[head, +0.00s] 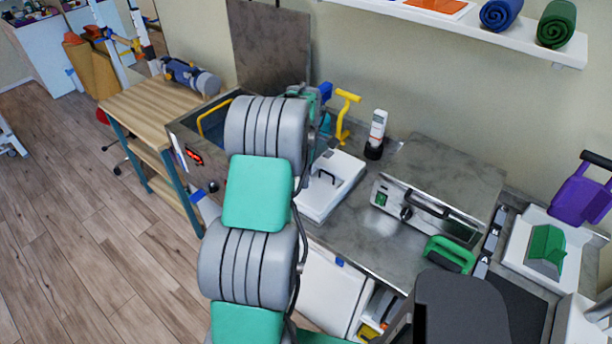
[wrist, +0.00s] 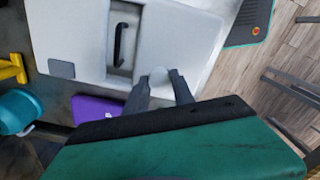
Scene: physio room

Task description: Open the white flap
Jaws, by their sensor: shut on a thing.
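The white flap (head: 345,172) is the pale top panel of a low white box on the steel counter, with a black bar handle (head: 327,177) in a recess. In the wrist view the white flap (wrist: 75,30) fills the upper left, its black handle (wrist: 120,45) above my gripper. My gripper (wrist: 160,80) has its two dark fingers at the flap's near edge, shut on a small rounded white part of it. The flap looks flat, with no clear gap under it. In the head view my gripper is hidden behind my arm.
A steel unit with a lid and black handle (head: 430,212) stands right of the box. A white bottle (head: 377,130) and a yellow handled tool (head: 345,112) stand behind. An open steel basin (head: 190,140) is at left. A purple item (wrist: 95,110) lies near the gripper.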

